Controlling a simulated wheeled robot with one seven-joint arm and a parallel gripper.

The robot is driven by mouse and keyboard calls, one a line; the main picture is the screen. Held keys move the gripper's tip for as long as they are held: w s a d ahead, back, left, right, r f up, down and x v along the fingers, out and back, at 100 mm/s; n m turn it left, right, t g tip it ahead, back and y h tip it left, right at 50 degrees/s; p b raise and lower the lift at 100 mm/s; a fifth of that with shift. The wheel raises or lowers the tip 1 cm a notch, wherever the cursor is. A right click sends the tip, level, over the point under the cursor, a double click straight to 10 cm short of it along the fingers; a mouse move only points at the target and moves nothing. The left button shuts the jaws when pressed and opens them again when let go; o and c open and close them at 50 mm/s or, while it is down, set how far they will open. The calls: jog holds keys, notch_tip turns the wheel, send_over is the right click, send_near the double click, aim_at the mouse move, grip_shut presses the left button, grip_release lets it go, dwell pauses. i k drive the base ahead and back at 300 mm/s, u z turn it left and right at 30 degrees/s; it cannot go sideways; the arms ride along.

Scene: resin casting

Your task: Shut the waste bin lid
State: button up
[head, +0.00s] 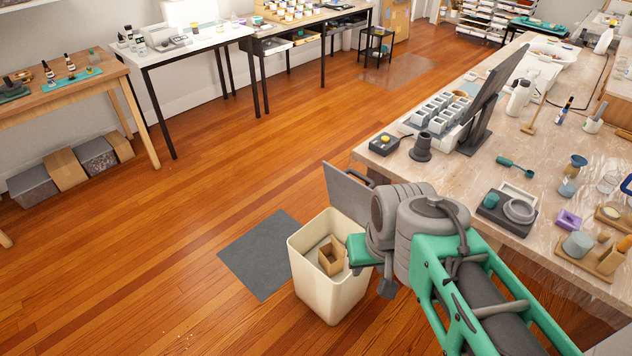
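The waste bin (328,290) is a cream, square-topped bin on the wooden floor beside the workbench. Its grey lid (346,192) stands open and roughly upright at the bin's far side, towards the bench. Part of the lid's right side is hidden behind my arm. A small open cardboard box (331,257) shows inside the bin. My gripper (368,268) is over the right part of the bin's opening, in front of the lid. A green part of it overlaps the bin's rim in the picture. Its fingertips are not clear, so I cannot tell whether it is open.
A dark grey mat (262,253) lies on the floor left of the bin. The cluttered workbench (480,184) runs along the right, its near corner close to the lid. A wooden table (50,92) and a white table (190,46) stand at the left and back. The middle floor is clear.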

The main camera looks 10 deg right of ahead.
aim_at(350, 196)
jog(key=u, duration=1.25)
jog(key=i, duration=4.1)
jog(key=z, duration=3)
jog(key=i, duration=1.45)
jog(key=z, duration=1.8)
